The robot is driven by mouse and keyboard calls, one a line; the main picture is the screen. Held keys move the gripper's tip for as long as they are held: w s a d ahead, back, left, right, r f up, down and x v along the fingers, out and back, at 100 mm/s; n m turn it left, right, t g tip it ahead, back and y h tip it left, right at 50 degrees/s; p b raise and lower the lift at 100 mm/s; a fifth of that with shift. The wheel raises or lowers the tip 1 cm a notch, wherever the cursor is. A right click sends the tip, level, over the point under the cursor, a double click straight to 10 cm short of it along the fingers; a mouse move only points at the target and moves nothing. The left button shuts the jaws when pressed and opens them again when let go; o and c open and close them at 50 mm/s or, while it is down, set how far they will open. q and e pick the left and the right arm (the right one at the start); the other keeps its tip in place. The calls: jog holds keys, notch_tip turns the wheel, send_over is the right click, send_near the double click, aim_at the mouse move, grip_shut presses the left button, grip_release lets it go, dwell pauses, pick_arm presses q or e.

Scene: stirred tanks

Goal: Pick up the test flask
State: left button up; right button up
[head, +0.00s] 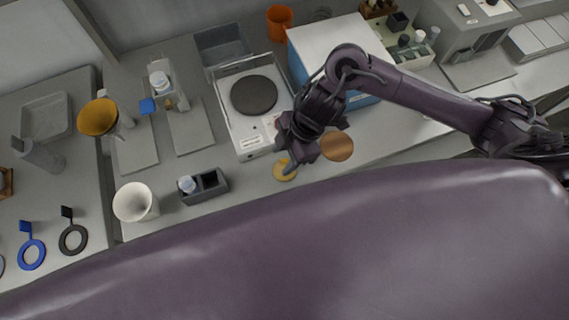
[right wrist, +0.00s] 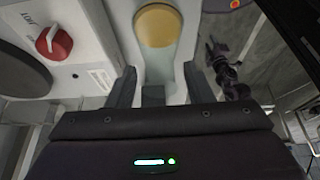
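In the head view, a round yellow patch (head: 285,170) lies on the bench just below my right gripper (head: 292,163); it looks like the yellow contents of a clear flask, whose glass I cannot make out. In the right wrist view, the yellow round (right wrist: 158,26) is just beyond the fingertips, in line with the gap of my right gripper (right wrist: 158,85). The two fingers stand apart. I cannot tell whether clear glass reaches between them. My left gripper is not in view.
A hotplate (head: 240,130) with a dark round top stands left of my right gripper, its red knob (right wrist: 54,41) close in the wrist view. A brown-orange disc (head: 337,146) is to the right. A grey holder (head: 205,188) and a white beaker (head: 134,203) are further left.

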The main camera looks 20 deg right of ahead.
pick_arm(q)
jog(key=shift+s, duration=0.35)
pick_arm(e)
grip_shut()
jog(key=shift+r, duration=0.1)
